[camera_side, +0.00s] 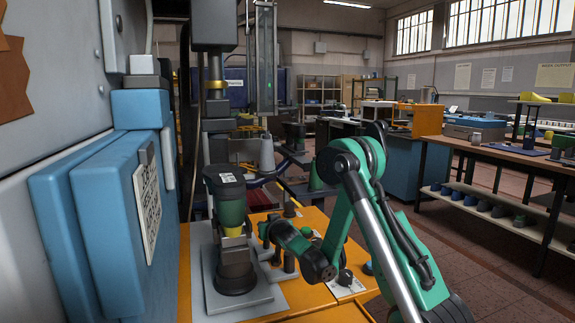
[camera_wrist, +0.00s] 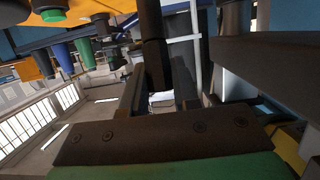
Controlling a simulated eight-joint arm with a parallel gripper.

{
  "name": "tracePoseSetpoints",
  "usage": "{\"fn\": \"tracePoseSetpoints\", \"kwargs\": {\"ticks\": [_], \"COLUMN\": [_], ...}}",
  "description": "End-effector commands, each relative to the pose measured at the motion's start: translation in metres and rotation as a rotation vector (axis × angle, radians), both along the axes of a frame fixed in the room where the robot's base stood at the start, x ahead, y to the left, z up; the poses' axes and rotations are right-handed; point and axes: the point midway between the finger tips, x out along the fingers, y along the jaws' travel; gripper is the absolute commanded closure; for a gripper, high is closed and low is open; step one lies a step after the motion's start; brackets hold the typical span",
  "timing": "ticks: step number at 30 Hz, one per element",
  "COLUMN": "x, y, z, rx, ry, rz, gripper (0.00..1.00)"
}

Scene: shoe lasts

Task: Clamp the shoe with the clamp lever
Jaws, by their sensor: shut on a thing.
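In the side view, a green upright piece with a dark top and a yellow lower part, seemingly the shoe on its last (camera_side: 232,212), stands on a dark round base (camera_side: 236,272) on a grey plate. My gripper (camera_side: 264,228) is just right of it, low over the fixture. In the wrist view, my gripper's mounting bar (camera_wrist: 160,141) crosses the bottom. A dark bar, seemingly the clamp lever (camera_wrist: 153,45), rises at the fingers, and the gripper is shut on it. The exact contact is hard to make out, and the lever is largely hidden in the side view.
The orange bench top (camera_side: 318,296) lies under the fixture. A blue machine housing (camera_side: 105,215) stands close on the left. A dark press head (camera_side: 214,28) hangs above the shoe. A green button (camera_wrist: 52,14) shows in the wrist view. Open floor lies to the right.

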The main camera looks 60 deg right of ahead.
Motion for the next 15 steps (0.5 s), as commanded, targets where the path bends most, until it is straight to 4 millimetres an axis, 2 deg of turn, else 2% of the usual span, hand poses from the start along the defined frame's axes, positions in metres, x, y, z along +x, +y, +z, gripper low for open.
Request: {"fn": "tracePoseSetpoints", "kwargs": {"ticks": [8,9,11,12,15], "x": [0.0003,0.0003,0.0004,0.0003,0.0002], "y": [-0.0002,-0.0002,-0.0002,-0.0003,-0.0002], "z": [0.0008,0.0008,0.0007,0.0006,0.0004], "rx": [-0.003,-0.003,-0.003,-0.003,-0.001], "ry": [-0.002,-0.002,-0.002,-0.002,-0.002], "rz": [0.001,0.001,0.001,0.001,0.001], "gripper": [1.00,0.66,0.49,0.43,0.43]}}
